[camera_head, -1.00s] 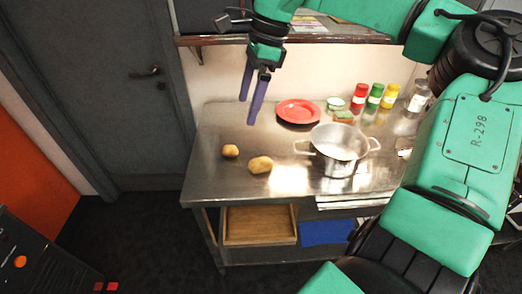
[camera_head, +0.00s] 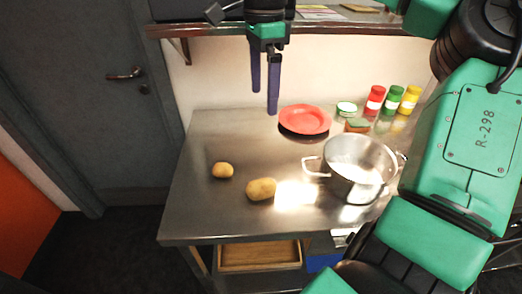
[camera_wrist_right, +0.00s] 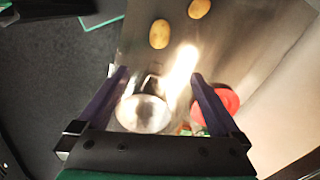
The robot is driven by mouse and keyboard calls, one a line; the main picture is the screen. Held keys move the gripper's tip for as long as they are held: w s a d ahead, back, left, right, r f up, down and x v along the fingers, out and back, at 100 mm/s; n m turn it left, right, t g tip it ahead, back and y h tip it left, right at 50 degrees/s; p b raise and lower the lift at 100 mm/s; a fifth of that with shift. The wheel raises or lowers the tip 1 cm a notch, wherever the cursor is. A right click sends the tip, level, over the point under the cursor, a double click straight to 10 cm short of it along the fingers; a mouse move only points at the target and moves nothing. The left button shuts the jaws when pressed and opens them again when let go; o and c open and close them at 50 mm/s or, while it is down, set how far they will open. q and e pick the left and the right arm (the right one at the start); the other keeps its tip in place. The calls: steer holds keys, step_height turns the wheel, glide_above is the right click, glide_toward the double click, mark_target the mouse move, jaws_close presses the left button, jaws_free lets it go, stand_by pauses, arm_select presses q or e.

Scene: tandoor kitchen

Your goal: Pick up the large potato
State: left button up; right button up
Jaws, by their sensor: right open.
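The large potato (camera_head: 261,189) lies on the steel table, left of the metal pot; it also shows in the right wrist view (camera_wrist_right: 159,34). A smaller potato (camera_head: 222,170) lies to its left and a little farther back; it is at the top edge of the right wrist view (camera_wrist_right: 199,8). My right gripper (camera_head: 264,98) is open and empty, with purple fingers pointing down. It hangs above the back of the table, well above and apart from both potatoes. My left gripper is not in view.
The steel table (camera_head: 195,214) holds a two-handled pot (camera_head: 333,176), a red plate (camera_head: 305,119) and several bottles with red, green (camera_head: 393,101) and yellow caps. A wall shelf (camera_head: 340,27) is close behind my right gripper. The table's left part is mostly clear.

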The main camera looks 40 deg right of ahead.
steer(key=b, duration=0.4)
glide_above(261, 183)
step_height(261, 183, down, 6)
step_height(261, 183, down, 23)
steer(key=b, duration=0.9)
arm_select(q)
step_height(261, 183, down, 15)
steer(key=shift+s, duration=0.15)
arm_select(e)
steer(key=c, duration=1.4)
